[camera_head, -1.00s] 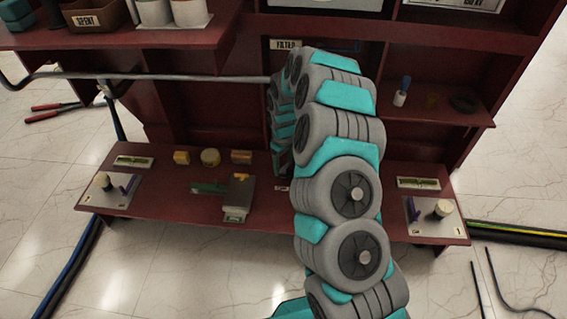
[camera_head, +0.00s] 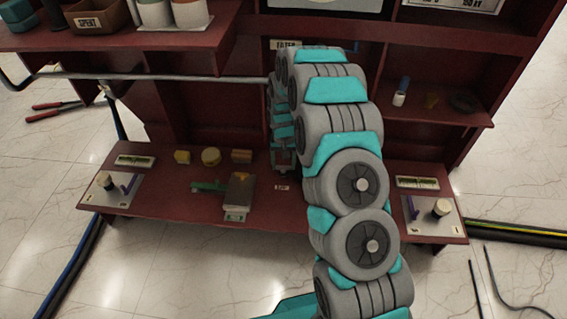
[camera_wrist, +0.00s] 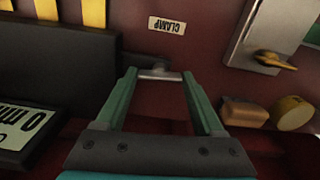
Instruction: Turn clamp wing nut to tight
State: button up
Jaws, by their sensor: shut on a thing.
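In the wrist view, the clamp wing nut (camera_wrist: 160,75) is a small silvery bar on a dark stub. The two green fingers of my gripper (camera_wrist: 158,84) stand on either side of it, with their tips at its ends. My gripper is shut on it. A white CLAMP label (camera_wrist: 167,26) lies just beyond it on the dark red surface. In the head view, the label (camera_head: 282,188) shows on the lower bench near my gripper (camera_head: 282,165). My arm covers much of that area, and the nut cannot be made out there.
A dark grey box with a display (camera_wrist: 22,130) is left in the wrist view. A grey plate with an orange lever (camera_wrist: 275,60) is at right. A yellow block (camera_wrist: 244,112) and round piece (camera_wrist: 293,112) stand nearby. A metal rail (camera_head: 180,78) crosses above the bench (camera_head: 160,208).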

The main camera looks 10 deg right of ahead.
aim_at(284, 166)
jog(key=shift+m, duration=0.6)
jog(key=o, duration=1.4)
jog(key=shift+r, duration=0.1)
notch_tip(284, 166, up, 7)
jog(key=shift+f, duration=0.2)
jog(key=shift+r, duration=0.5)
